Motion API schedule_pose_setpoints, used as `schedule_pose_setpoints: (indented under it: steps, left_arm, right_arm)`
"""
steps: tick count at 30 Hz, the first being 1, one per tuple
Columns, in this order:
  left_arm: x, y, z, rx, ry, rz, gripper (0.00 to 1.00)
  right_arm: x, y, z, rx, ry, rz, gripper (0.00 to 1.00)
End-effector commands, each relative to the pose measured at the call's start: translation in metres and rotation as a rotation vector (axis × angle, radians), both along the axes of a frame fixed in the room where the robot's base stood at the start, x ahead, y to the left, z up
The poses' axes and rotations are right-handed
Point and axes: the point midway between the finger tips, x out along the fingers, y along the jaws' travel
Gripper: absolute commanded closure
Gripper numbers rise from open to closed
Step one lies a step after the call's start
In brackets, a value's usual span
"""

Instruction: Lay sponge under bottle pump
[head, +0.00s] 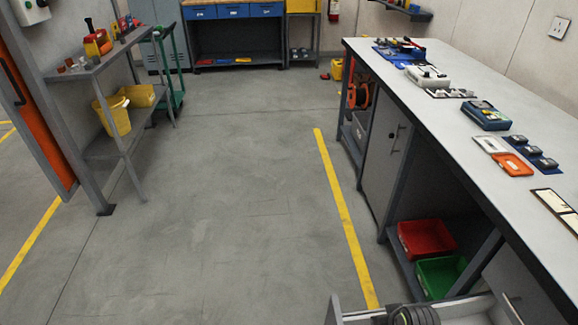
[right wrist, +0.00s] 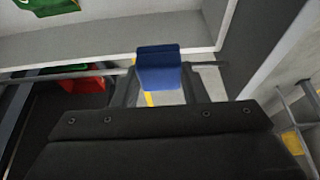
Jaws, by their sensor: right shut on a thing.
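My right gripper (head: 415,316) shows only in part at the bottom edge of the head view, over an open grey drawer (head: 335,310). In the right wrist view its two dark fingers (right wrist: 160,88) are closed on a small blue block (right wrist: 159,70). The block looks like a sponge, but its texture is too blurred to be sure. A thin grey bar crosses at the height of the fingers. No bottle pump can be made out in either view. My left gripper is out of view.
A long workbench (head: 455,125) with several tools and cases runs along the right. A red bin (head: 425,238) and a green bin (head: 440,272) sit on its lower shelf. A metal shelf (head: 95,68) stands at the left. The floor between is clear.

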Motion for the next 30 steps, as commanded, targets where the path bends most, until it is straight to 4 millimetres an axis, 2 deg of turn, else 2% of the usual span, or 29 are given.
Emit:
schedule_pose_setpoints:
  steps: [1, 7, 30]
  left_arm:
    - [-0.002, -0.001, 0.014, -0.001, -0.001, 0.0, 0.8]
    - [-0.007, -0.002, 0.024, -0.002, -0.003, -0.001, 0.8]
    - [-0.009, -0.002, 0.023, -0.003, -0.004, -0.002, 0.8]
  right_arm:
    - [0.0, 0.0, 0.015, 0.0, 0.0, 0.0, 0.82]
    - [0.0, 0.0, 0.029, 0.0, 0.0, 0.0, 0.82]
    - [0.0, 0.0, 0.03, 0.0, 0.0, 0.0, 0.82]
